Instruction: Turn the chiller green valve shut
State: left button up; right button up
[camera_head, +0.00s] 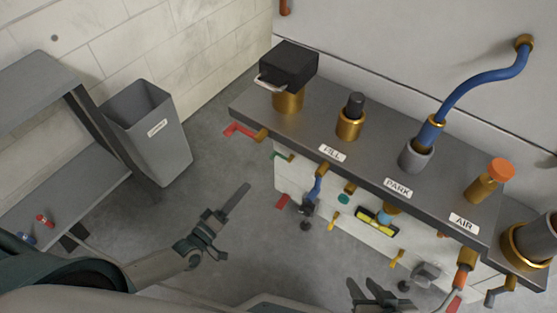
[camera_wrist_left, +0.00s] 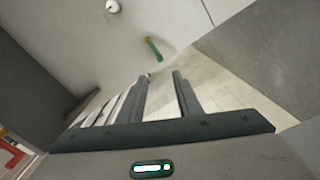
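A small green valve handle (camera_head: 284,156) shows under the left end of the grey shelf, on the white cabinet front. In the left wrist view a green handle with a yellow end (camera_wrist_left: 153,50) sits on a pale panel beyond the fingertips, clear of them. My left gripper (camera_head: 232,218) is open and empty, over the floor below and left of that handle. Its two fingers show apart in the left wrist view (camera_wrist_left: 161,80). My right gripper (camera_head: 375,297) is at the bottom edge, partly cut off, with its fingers apart and nothing seen between them.
The grey shelf (camera_head: 375,165) overhangs the fittings, with FILL, PARK and AIR labels. A red handle (camera_head: 240,130) sticks out at its left end.

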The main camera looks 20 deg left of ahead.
aim_at(272, 155)
dwell(0.3)
